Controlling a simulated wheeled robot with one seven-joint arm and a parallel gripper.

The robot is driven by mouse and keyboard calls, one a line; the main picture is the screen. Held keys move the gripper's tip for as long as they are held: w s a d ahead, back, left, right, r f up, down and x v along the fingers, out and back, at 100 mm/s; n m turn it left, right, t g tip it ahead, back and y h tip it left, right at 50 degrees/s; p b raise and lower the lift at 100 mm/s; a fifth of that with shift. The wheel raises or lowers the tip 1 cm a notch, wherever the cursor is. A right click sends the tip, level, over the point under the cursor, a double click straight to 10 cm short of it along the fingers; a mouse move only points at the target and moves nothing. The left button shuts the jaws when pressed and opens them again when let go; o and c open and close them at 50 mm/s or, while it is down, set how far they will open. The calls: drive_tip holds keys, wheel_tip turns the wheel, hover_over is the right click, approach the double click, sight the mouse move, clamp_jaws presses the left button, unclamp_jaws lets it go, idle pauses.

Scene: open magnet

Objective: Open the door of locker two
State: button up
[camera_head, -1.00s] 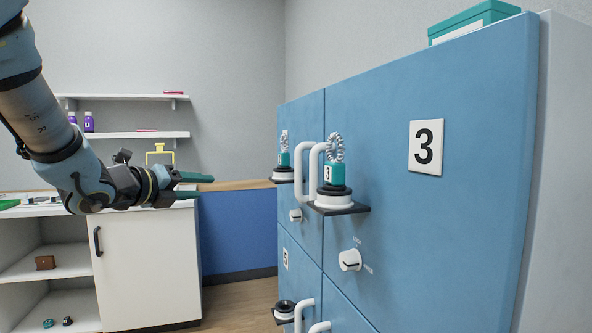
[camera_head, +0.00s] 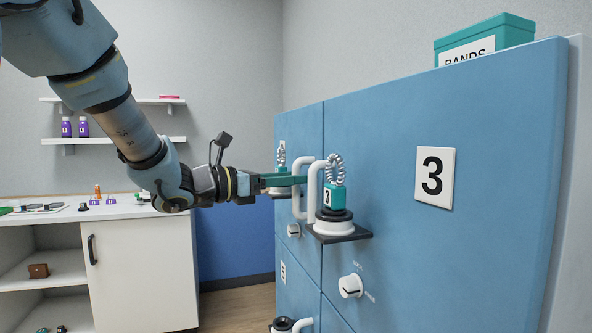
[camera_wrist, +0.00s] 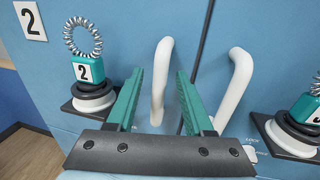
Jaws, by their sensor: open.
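The blue door of locker two (camera_wrist: 35,65) bears a "2" plate (camera_wrist: 31,20) and shows at the left of the wrist view. In the head view it is the farther upper door (camera_head: 309,130). Its white handle (camera_wrist: 158,85) stands upright near the door's right edge. My gripper (camera_wrist: 158,74) is open, with its green fingers either side of this handle; contact cannot be told. The head view shows my gripper (camera_head: 298,181) at the handle (camera_head: 300,203). A teal key tag "2" with a coil (camera_wrist: 86,72) sits on a small shelf left of the fingers. Locker two's white knob (camera_head: 293,231) is below.
Locker three's handle (camera_wrist: 235,88) stands close to the right of my right finger. Its tag and coil (camera_head: 335,190) and knob (camera_head: 350,286) stick out from its door (camera_head: 400,240). A white counter (camera_head: 140,265) is at the left.

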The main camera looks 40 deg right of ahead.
drive_tip(key=shift+s+d, duration=0.15)
drive_tip(key=shift+d, duration=0.7)
drive_tip(key=shift+c, duration=0.2)
clamp_jaws()
idle(0.7)
